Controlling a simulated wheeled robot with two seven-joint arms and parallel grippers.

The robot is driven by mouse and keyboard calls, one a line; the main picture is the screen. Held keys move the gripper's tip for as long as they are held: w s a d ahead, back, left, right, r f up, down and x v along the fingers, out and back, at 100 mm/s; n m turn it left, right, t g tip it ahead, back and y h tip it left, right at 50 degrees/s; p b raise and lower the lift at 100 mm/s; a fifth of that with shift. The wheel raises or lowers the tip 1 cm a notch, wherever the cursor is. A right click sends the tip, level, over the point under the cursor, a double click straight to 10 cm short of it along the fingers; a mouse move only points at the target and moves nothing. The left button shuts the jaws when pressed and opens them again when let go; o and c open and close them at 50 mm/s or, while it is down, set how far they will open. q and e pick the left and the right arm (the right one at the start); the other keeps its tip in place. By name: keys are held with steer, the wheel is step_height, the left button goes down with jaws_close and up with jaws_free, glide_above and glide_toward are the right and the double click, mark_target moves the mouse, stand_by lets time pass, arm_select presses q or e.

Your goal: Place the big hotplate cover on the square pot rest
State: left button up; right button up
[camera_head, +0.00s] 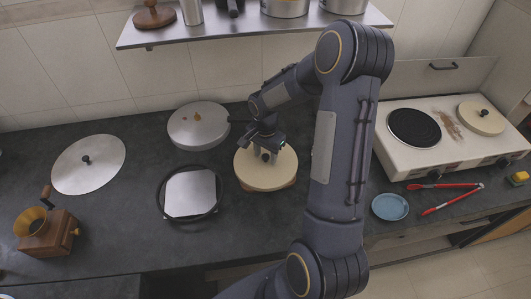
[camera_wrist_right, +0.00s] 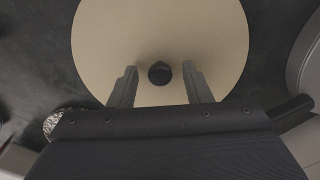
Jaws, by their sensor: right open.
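My right gripper (camera_head: 265,154) is over the cover. In the right wrist view the cover (camera_wrist_right: 205,45) fills the upper middle. The open fingers of my right gripper (camera_wrist_right: 160,88) stand on both sides of the knob (camera_wrist_right: 159,73), with gaps between. My left gripper is not in view.
A black ring around a square metal plate (camera_head: 190,193) lies left of the cover. A round lid (camera_head: 199,127) is behind it. A hotplate stove (camera_head: 408,157) with a smaller cream cover (camera_head: 481,119), a blue plate (camera_head: 390,207) and red tongs (camera_head: 452,200) are right. A shelf hangs behind.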

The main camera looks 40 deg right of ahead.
steer(key=shift+r, duration=0.1)
step_height(320, 180, up, 11)
steer(key=p, duration=0.8)
step_height(320, 180, up, 6)
steer(key=f+n+t, duration=0.1)
steer(key=n, duration=0.1)
glide_above(266, 156)
steer(key=s+a, duration=0.2)
steer(key=s+a+r+n+t+y, duration=0.2)
steer(key=s+a+r+n, duration=0.3)
steer(key=s, duration=0.3)
steer(key=s+a+r+n+t+y, duration=0.1)
steer(key=s+a+r+n+t, duration=0.1)
steer(key=s+a+r+n, duration=0.4)
steer(key=s+a, duration=0.2)
steer(key=s, duration=0.1)
steer(key=shift+s+a+t+y, duration=0.15)
steer(key=shift+a+t+y, duration=0.15)
steer(key=shift+y, duration=0.1)
steer(key=shift+f, duration=0.1)
